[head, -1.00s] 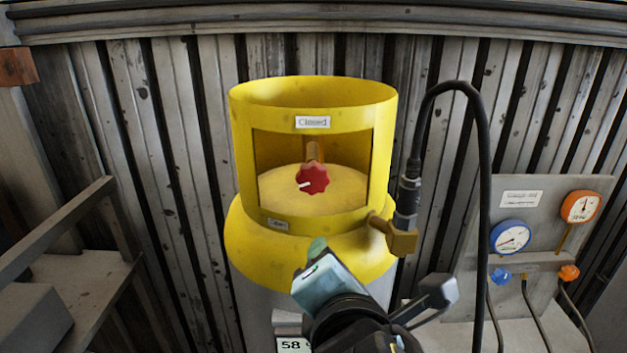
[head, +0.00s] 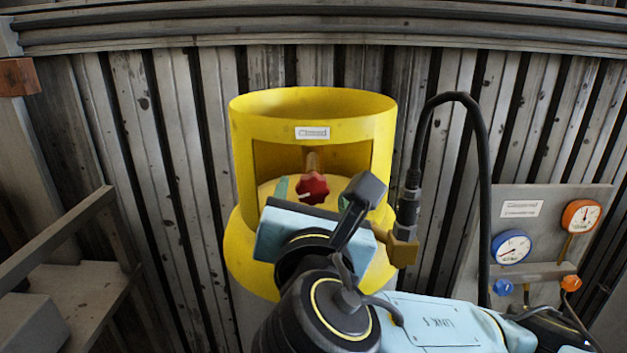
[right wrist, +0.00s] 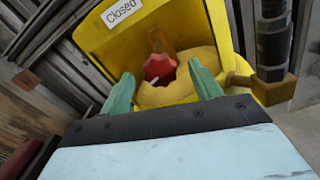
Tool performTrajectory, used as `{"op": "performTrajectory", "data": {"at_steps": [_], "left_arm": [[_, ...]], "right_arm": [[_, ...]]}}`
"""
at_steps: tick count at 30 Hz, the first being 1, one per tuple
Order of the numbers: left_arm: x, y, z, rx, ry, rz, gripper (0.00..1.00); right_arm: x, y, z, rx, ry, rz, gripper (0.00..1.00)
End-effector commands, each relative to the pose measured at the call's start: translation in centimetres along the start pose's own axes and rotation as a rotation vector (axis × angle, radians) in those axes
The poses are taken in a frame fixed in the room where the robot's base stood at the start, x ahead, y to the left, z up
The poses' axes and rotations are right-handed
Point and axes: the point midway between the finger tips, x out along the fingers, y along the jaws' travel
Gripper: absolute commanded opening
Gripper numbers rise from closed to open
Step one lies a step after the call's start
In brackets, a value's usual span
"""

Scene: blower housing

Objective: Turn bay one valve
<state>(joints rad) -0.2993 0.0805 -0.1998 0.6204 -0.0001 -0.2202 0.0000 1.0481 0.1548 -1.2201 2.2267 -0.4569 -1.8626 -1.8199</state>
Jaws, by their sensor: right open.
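The red valve knob (head: 312,188) sits on a brass stem inside the window of the yellow cylinder collar (head: 311,107). A white mark shows on the knob. A label reading "Closed" (head: 312,133) is on the collar above it. My right gripper (head: 312,187) is in front of the window, and its body hides the lower part of the opening. In the right wrist view the two green fingers (right wrist: 163,88) are apart and empty, with the red knob (right wrist: 160,69) showing beyond and between them. My left gripper is not in view.
A brass fitting (head: 401,249) with a black hose (head: 484,150) stands right of the collar. A panel with a blue gauge (head: 513,247) and an orange gauge (head: 581,216) is at the right. A grey shelf (head: 80,285) is at the left. A corrugated wall is behind.

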Motion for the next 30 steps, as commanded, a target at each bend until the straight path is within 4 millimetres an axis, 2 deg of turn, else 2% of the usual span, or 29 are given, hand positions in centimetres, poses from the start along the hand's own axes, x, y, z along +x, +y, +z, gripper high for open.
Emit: {"op": "performTrajectory", "data": {"at_steps": [3,9,20,30], "left_arm": [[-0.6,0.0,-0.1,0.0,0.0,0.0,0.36],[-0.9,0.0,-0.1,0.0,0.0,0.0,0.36],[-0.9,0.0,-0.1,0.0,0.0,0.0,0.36],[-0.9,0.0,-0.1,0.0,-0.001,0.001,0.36]], "right_arm": [[2.2,0.0,0.2,-0.001,0.0,-0.004,0.63],[4.4,0.0,0.1,-0.001,0.0,-0.001,0.63],[4.8,0.0,0.0,0.001,0.0,0.001,0.63],[4.8,0.0,0.0,0.001,0.0,0.001,0.2]]}}
